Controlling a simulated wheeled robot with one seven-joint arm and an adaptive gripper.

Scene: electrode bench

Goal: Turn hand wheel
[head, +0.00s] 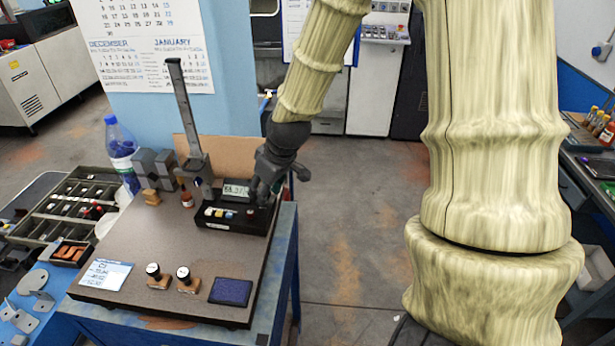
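A black instrument (228,217) with a lit digital display (236,190) and several coloured buttons sits near the right side of the brown bench board. A tall grey metal column (184,105) rises behind it. I cannot clearly make out a hand wheel; it may be hidden behind my gripper. My dark gripper (271,186) reaches down from above at the right end of the instrument, by the board's right edge. Its fingers overlap the instrument's right end in the picture. Contact, and whether the fingers are open or shut, cannot be told.
On the brown board (200,282) are two round-knobbed stamps (153,270), (184,274), a dark blue pad (231,291), a paper card (105,273) and a small brown bottle (187,197). Open floor lies right of the bench.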

